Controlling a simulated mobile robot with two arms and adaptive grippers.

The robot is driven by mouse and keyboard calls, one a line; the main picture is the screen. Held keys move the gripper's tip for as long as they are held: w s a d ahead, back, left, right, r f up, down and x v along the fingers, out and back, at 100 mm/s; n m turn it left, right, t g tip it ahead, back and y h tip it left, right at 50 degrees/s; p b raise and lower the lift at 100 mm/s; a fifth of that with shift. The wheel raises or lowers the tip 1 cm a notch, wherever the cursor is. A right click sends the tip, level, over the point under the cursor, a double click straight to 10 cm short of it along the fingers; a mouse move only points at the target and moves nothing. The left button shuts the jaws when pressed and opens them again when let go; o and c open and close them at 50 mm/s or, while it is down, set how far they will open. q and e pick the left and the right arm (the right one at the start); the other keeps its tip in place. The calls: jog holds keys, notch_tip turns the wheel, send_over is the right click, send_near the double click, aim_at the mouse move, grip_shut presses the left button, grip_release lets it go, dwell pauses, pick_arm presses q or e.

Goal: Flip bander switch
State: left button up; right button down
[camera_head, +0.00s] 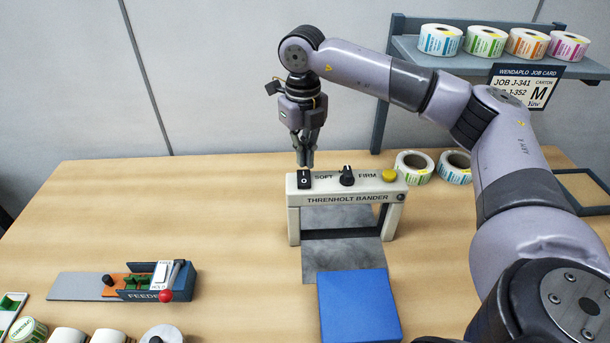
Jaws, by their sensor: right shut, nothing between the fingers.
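The cream bander (347,198), lettered THRENHOLT BANDER, stands on the wooden table as an arch. On its top are a black rocker switch (304,179) marked 0 at the left end, a black knob (347,176) between SOFT and FIRM, and a yellow button (389,175) at the right. My right gripper (305,160) points down just above the black switch, shut and empty. Whether its fingertips touch the switch I cannot tell. My left gripper is not in view.
A blue block (358,306) lies in front of the bander. A feeder (150,281) with a red-knobbed lever is at the left. Label rolls (413,166) stand at the right, and several more on the shelf (480,62). The table's left back area is clear.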

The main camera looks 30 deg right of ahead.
aim_at(303, 172)
jog(key=shift+f+b, duration=0.9)
jog(key=shift+f, duration=0.4)
dwell(0.5)
jog(key=shift+s, duration=0.1)
jog(key=shift+r+p, duration=0.7)
jog(key=shift+r, duration=0.15)
jog(key=shift+r+p, duration=1.75)
jog(key=shift+r, duration=0.95)
jog(key=shift+f, duration=0.1)
